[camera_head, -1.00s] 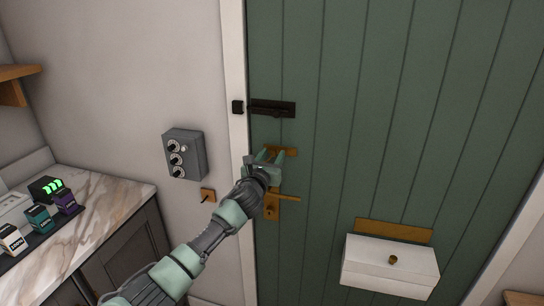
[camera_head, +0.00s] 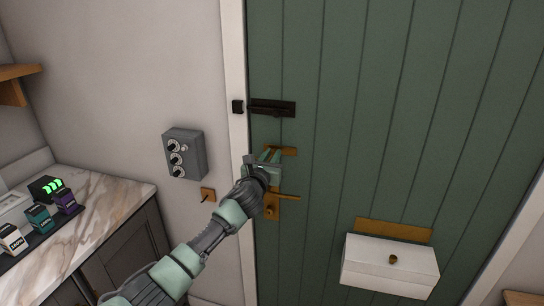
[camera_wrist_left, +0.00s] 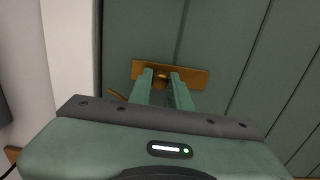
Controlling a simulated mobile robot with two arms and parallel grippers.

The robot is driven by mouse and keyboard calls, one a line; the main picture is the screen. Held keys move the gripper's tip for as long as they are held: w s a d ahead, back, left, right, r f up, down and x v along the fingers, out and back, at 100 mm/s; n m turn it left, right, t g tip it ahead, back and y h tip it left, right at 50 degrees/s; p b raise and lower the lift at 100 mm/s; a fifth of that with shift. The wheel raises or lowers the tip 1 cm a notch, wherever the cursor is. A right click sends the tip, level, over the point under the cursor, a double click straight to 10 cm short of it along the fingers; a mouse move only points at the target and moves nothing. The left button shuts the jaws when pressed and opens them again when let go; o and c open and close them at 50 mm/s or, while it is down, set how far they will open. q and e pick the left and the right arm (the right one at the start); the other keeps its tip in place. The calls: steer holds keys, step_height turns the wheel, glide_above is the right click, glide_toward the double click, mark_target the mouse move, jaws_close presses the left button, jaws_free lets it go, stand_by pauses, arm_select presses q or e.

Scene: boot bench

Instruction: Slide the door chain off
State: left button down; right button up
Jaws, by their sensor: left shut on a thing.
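The door chain's brass track plate (camera_head: 289,151) is fixed flat on the green door, near its left edge. It also shows in the left wrist view (camera_wrist_left: 197,77), with a small round brass knob (camera_wrist_left: 161,80) on it. My left gripper (camera_head: 270,156) is at the plate, its two green fingers shut on the knob; they also show in the left wrist view (camera_wrist_left: 162,76). A short brass piece (camera_wrist_left: 117,95) shows left of the fingers; I cannot tell whether it is part of the chain. My right gripper is not in view.
A dark slide bolt (camera_head: 272,107) is above the plate, and a brass lever handle (camera_head: 287,197) is just below my gripper. A white box (camera_head: 390,266) is on the door at lower right. A grey dial box (camera_head: 184,154) hangs on the wall left of the white frame.

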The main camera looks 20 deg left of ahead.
mark_target(265, 148)
arm_select(q)
steer(key=shift+a, duration=0.1)
stand_by(0.7)
steer(key=a+p, duration=0.1)
steer(key=a, duration=0.2)
steer(key=shift+s, duration=0.2)
steer(key=shift+a, duration=0.15)
steer(key=c, duration=1.5)
jaws_free()
steer(key=shift+o, duration=1)
steer(key=shift+a, duration=0.15)
steer(key=shift+s, duration=0.15)
steer(key=shift+s+d, duration=0.2)
steer(key=shift+s, duration=0.05)
steer(key=s+b, duration=0.1)
steer(key=s, duration=0.6)
steer(key=shift+d, duration=0.25)
